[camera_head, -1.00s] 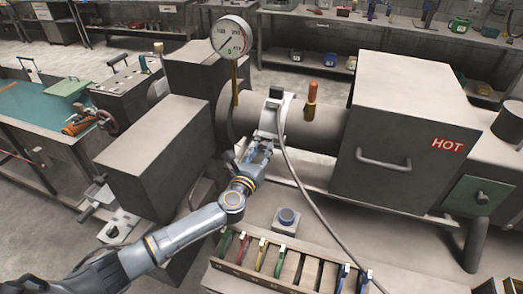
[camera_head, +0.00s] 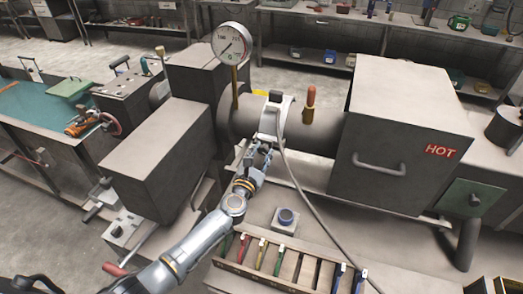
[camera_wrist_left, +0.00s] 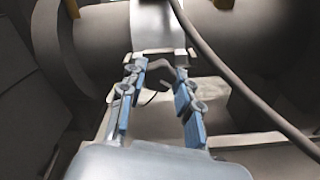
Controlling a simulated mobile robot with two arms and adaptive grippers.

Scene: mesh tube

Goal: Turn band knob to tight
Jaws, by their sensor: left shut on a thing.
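A pale band (camera_head: 274,118) wraps around the grey horizontal tube (camera_head: 316,136), with a dark block on its top. My left gripper (camera_head: 263,151) is at the lower front of the band. In the left wrist view, my left gripper (camera_wrist_left: 157,72) has its blue-padded fingers on either side of a small grey knob (camera_wrist_left: 156,82) just below the band (camera_wrist_left: 155,24). It is shut on this knob, which the fingers partly hide. Any tight marking cannot be made out. My right gripper is not in view.
A round gauge (camera_head: 231,42) stands on a brass stem left of the band. An orange-handled fitting (camera_head: 310,98) is to the right. A grey cable (camera_head: 301,181) hangs from the band. A box marked HOT (camera_head: 404,140) stands right; a tool rack (camera_head: 240,270) lies in front.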

